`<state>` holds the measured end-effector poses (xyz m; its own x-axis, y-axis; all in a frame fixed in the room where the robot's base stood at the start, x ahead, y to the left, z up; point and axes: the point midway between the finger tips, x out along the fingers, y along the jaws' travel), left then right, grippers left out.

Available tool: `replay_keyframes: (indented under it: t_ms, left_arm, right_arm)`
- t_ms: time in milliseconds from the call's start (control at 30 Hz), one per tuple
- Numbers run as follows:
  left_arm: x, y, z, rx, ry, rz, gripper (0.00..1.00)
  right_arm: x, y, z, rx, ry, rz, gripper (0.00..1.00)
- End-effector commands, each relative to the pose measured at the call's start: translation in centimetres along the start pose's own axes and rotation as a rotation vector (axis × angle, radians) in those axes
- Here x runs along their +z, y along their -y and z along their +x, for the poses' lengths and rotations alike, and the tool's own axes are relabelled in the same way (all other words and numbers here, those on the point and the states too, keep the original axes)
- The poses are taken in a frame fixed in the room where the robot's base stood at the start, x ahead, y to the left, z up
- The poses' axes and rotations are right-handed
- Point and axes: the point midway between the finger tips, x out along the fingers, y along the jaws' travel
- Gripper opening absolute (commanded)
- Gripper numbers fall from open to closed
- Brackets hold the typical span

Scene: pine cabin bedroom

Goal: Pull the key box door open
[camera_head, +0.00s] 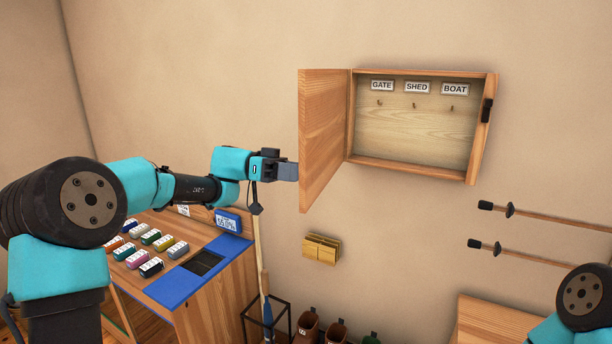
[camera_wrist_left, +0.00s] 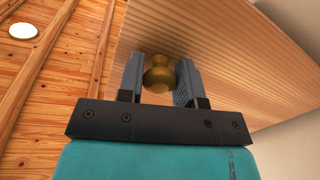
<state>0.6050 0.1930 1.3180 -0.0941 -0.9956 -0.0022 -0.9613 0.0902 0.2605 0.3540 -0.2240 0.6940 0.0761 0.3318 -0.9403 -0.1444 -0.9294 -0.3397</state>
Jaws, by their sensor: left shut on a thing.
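The wooden key box (camera_head: 425,166) hangs on the wall with its inside in view. Three hooks show under the labels GATE, SHED and BOAT, with no keys on them. Its door (camera_head: 325,130) is hinged on the left and stands swung well out from the box. My left gripper (camera_head: 292,172) is at the door's outer face. In the left wrist view, the left gripper (camera_wrist_left: 158,78) is shut on the round brass knob (camera_wrist_left: 159,74) of the door (camera_wrist_left: 230,60). My right arm shows only in part at the lower right, and its gripper is out of view.
A wooden cabinet (camera_head: 215,292) with several coloured tags and a blue-edged top stands at the lower left. A brass holder (camera_head: 320,248) is on the wall below the door. Two rods (camera_head: 560,216) stick out at right. Boots (camera_head: 308,328) stand below.

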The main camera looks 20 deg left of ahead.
Motion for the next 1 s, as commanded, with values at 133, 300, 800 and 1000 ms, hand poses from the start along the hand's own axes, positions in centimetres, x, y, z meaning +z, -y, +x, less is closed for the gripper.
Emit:
replay_keyframes:
  t_ms: [133, 300, 800, 1000]
  left_arm:
    - [-0.3, 0.4, -2.3, 0.063, 0.014, 0.004, 0.00]
    - [-0.4, 0.6, -4.2, 0.112, 0.027, 0.005, 0.00]
    - [-0.6, 0.7, -5.3, 0.143, 0.033, 0.008, 0.00]
    - [-0.6, 0.7, -5.3, 0.142, 0.033, 0.008, 0.41]
  right_arm:
    - [0.0, 0.0, 0.0, 0.000, 0.000, 0.000, 0.43]
    - [0.0, 0.0, 0.0, 0.000, 0.000, 0.000, 0.43]
    - [0.0, 0.0, 0.0, 0.000, 0.000, 0.000, 0.43]
    - [0.0, 0.0, 0.0, 0.000, 0.000, 0.000, 0.43]
